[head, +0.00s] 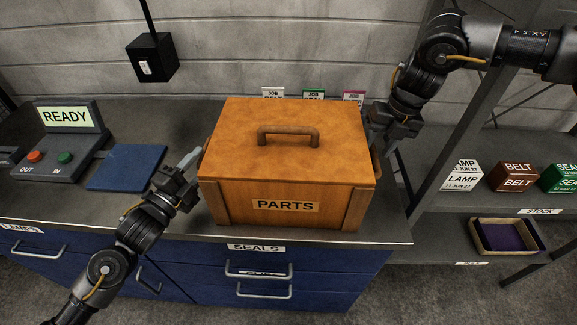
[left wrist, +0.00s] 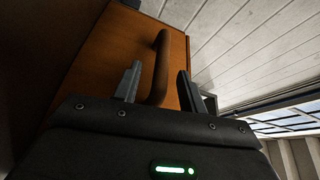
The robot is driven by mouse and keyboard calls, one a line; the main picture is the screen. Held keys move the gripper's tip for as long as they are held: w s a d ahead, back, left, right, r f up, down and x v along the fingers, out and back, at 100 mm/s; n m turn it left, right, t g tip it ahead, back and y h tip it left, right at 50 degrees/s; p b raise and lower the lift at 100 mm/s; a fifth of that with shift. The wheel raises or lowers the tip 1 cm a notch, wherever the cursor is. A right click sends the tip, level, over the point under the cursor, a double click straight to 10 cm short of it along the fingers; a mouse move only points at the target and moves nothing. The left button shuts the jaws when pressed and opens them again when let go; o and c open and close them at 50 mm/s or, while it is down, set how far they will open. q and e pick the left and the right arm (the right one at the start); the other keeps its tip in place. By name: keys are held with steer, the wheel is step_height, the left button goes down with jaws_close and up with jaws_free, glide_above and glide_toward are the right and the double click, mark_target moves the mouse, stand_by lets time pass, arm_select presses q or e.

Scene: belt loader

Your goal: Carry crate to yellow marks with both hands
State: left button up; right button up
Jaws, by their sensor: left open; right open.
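A wooden crate (head: 287,150) with a lid, a top handle and a PARTS label sits upright on the grey counter. My left gripper (head: 190,160) is open at the crate's left side. In the left wrist view its fingers (left wrist: 159,84) stand on either side of a brown side handle (left wrist: 163,55), without closing on it. My right gripper (head: 384,142) is open at the crate's right side, close to the right side handle, which is partly hidden behind it. Yellow marks are not visible in either view.
A console with a READY screen (head: 65,117) and a blue pad (head: 127,167) lie left of the crate. Small job cards (head: 313,94) stand behind it. A black switch box (head: 152,57) hangs at the back. Shelves with stock boxes (head: 513,176) and a tray (head: 505,237) are at the right.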

arm_select(q)
steer(key=shift+w+d+r, duration=0.1)
steer(key=shift+w+d, duration=0.25)
steer(key=shift+w, duration=0.25)
arm_select(e)
steer(key=shift+a+f, duration=0.15)
steer(key=shift+f, duration=0.55)
arm_select(q)
jaws_close()
arm_select(e)
jaws_close()
